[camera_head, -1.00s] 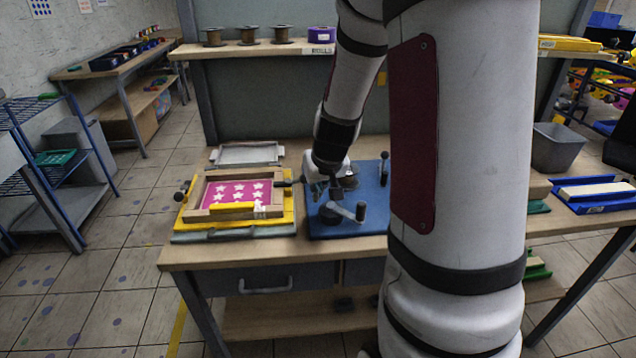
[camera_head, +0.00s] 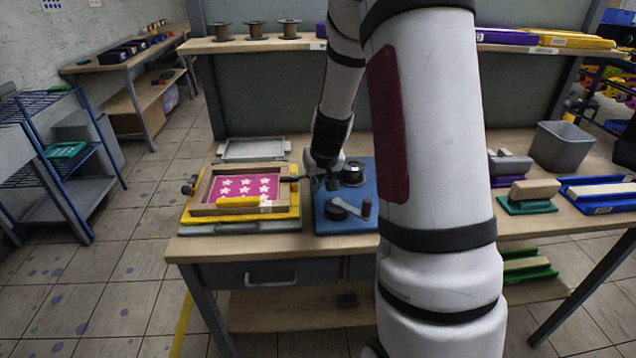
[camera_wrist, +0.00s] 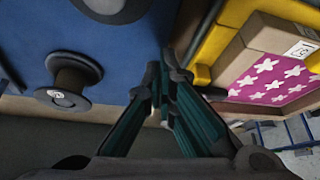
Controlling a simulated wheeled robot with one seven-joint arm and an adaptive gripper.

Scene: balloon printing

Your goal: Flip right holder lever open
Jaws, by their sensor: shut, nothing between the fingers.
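The screen frame (camera_head: 202,188) is wooden with a pink sheet of white stars and sits on a yellow base (camera_head: 187,217). A dark right holder lever (camera_head: 291,179) sticks out at its right side, low and roughly flat. A dark left lever knob (camera_head: 188,188) shows on the other side. My gripper (camera_head: 331,184) is low over the blue board's left part, just right of the right lever. In the wrist view its teal fingers (camera_wrist: 164,78) are shut and empty, close to a dark part beside the yellow base. I cannot tell whether they touch it.
The blue board (camera_head: 325,222) carries a dark crank (camera_head: 350,208) and a round black part (camera_head: 353,171). A grey tray (camera_head: 255,149) lies behind the frame. My arm hides the board's right side. A grey bin (camera_head: 562,146) stands far right.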

